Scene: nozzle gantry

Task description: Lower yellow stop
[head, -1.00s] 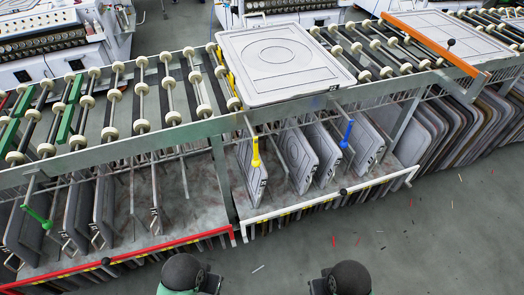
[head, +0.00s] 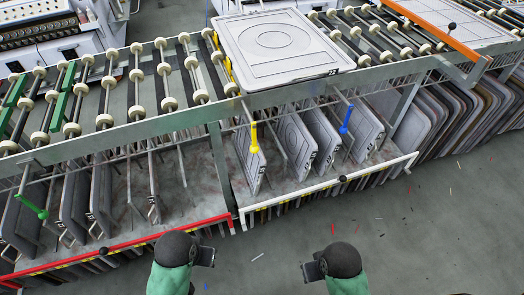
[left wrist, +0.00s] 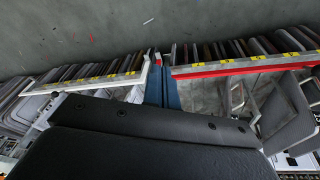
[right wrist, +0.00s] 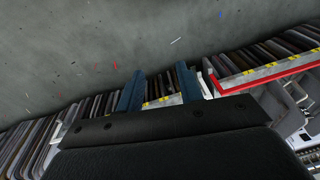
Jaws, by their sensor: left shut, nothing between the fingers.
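The yellow stop (head: 222,62) is a yellow bar along the left edge of a grey panel (head: 275,45) on the roller conveyor. A yellow handle (head: 254,138) hangs from a rod below the conveyor's front rail, above the white-edged rack. My left gripper (head: 206,257) is in front of the rack, below the yellow handle and apart from it. Its blue fingers (left wrist: 162,88) are together and empty in the left wrist view. My right gripper (head: 310,271) is lower right of the handle. Its fingers (right wrist: 160,88) are apart with nothing between them in the right wrist view.
A blue handle (head: 345,120) hangs right of the yellow one, and a green handle (head: 34,207) at far left. An orange bar (head: 436,32) lies across the rollers. A red rail (head: 130,252) and white rail (head: 330,186) edge the racks. The floor at right is open.

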